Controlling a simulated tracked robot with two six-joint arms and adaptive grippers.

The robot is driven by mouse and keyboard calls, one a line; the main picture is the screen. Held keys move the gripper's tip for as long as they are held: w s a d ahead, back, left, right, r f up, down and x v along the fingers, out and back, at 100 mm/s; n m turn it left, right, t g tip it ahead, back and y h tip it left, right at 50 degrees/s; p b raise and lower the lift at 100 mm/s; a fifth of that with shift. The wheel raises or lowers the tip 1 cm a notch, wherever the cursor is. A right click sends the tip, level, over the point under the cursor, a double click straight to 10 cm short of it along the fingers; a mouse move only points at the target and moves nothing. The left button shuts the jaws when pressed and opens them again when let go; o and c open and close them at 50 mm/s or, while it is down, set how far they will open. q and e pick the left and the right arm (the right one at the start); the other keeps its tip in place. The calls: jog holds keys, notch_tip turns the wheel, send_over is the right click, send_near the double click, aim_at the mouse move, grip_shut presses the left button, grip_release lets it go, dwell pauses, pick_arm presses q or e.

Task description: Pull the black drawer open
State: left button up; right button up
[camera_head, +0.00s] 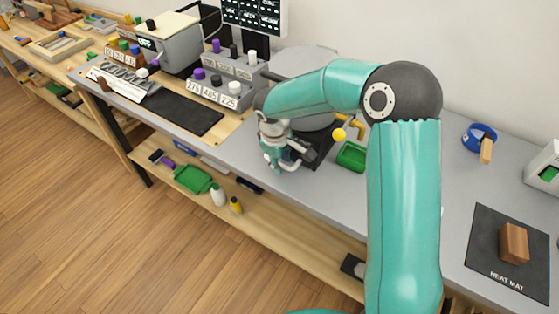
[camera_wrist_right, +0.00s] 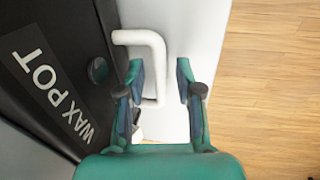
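A black front lettered WAX POT (camera_wrist_right: 58,85) fills the left of the right wrist view. A white bent handle (camera_wrist_right: 157,65) sticks out from it. My right gripper (camera_wrist_right: 162,75) is open, with its fingers on either side of the handle bar and a gap on the right side. In the head view, my right gripper (camera_head: 276,160) is at the front of a black unit (camera_head: 325,143) near the bench's front edge. The gripper and arm hide most of this unit, so I cannot tell how far any drawer stands out. My left gripper is not in view.
A grey block with knobs (camera_head: 219,91) stands left. A heat mat (camera_head: 483,262) bears a brown block (camera_head: 514,243). Open wooden floor (camera_head: 110,230) lies in front.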

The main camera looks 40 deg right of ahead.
grip_shut()
jog(key=shift+s+a, duration=0.1)
jog(key=shift+a, duration=0.1)
jog(key=s+a+b, duration=0.3)
jog(key=a+b, duration=0.2)
jog(key=a, duration=0.4)
jog(key=shift+s+a, duration=0.2)
jog(key=shift+s, duration=0.2)
jog(key=shift+o, duration=1)
grip_release()
